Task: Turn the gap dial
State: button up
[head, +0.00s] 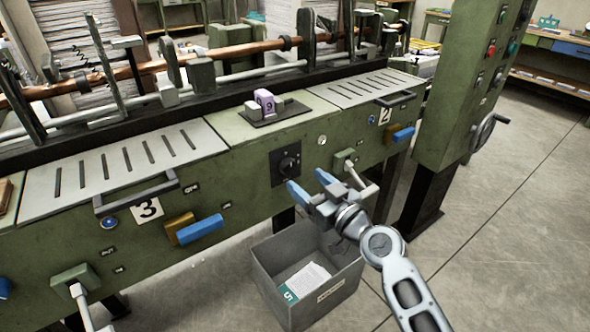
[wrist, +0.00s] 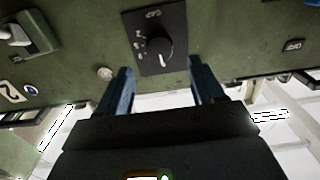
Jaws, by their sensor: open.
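The gap dial is a round black knob (head: 288,166) on a dark square plate on the green front panel of the machine. It also shows in the wrist view, where the knob (wrist: 160,49) sits on its plate under the upside-down word "GAP". My gripper (head: 309,184) has two blue fingers and is open and empty. It is close in front of the panel, just below and right of the dial in the head view. In the wrist view my fingers (wrist: 158,80) stand apart on either side below the knob, with no contact visible.
A lever with a pale handle (head: 361,177) sticks out right of the dial. Blue handles (head: 200,229) project from the panel on both sides. A grey bin (head: 347,293) with a paper inside stands on the floor below my gripper.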

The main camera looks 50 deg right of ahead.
aim_at(291, 168)
jog(key=p+x, duration=0.1)
jog(key=x, duration=0.4)
jog(key=shift+w+d, duration=0.1)
jog(key=shift+w, duration=0.3)
jog(key=c, duration=1)
